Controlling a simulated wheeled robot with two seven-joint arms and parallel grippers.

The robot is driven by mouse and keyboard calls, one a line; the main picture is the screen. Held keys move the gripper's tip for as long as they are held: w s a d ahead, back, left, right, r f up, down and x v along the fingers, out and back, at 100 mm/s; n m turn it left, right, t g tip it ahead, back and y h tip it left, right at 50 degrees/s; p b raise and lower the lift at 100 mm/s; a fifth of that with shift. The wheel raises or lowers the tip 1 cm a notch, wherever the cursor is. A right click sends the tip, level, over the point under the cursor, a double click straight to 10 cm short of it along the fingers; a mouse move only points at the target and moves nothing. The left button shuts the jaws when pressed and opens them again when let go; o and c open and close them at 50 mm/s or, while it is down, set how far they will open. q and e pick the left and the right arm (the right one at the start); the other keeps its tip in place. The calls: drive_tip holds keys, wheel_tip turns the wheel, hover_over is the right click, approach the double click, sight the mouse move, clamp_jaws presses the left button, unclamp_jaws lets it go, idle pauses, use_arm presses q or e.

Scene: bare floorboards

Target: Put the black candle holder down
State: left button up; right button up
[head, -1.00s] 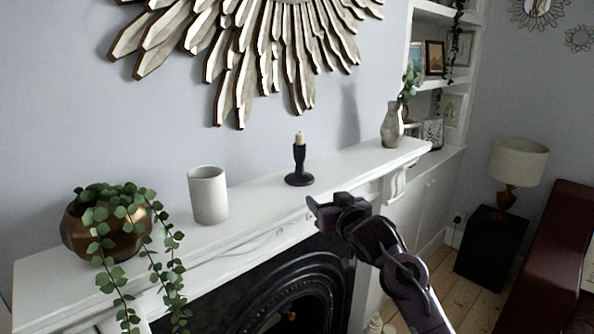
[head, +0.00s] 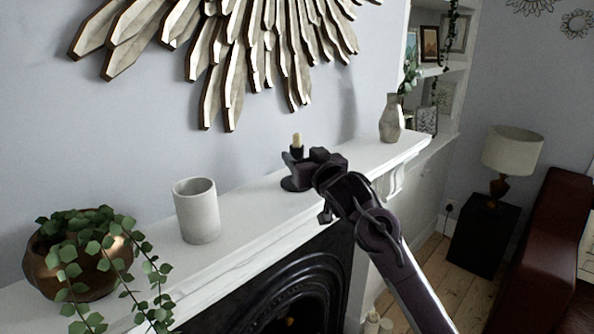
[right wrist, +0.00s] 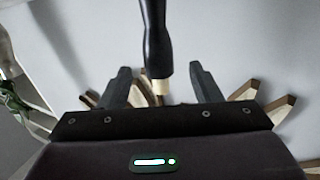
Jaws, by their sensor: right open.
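The black candle holder (head: 291,185) stands upright on the white mantelpiece (head: 257,206), with a short cream candle (head: 297,139) in its top. My right gripper (head: 297,161) is at the holder's stem and hides part of it in the head view. In the right wrist view the holder (right wrist: 156,38) and candle (right wrist: 160,88) show between the two spread fingers (right wrist: 160,82), with a gap on each side. The right gripper is open. My left gripper is not in view.
A white cup (head: 197,211) and a copper pot with a trailing plant (head: 66,265) stand left on the mantelpiece. A grey vase (head: 391,121) stands near its right end. A sunburst ornament (head: 232,50) hangs above. The mantelpiece between cup and holder is clear.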

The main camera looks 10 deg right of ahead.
sight(300, 152)
drive_tip(key=w, duration=0.2)
drive_tip(key=w+p, duration=0.1)
drive_tip(key=shift+a, duration=0.25)
drive_tip(key=shift+w+a+f, duration=0.1)
drive_tip(key=shift+w+a, duration=0.05)
drive_tip(key=shift+w, duration=0.5)
drive_tip(key=shift+s, duration=0.1)
drive_tip(key=c, duration=1)
clamp_jaws()
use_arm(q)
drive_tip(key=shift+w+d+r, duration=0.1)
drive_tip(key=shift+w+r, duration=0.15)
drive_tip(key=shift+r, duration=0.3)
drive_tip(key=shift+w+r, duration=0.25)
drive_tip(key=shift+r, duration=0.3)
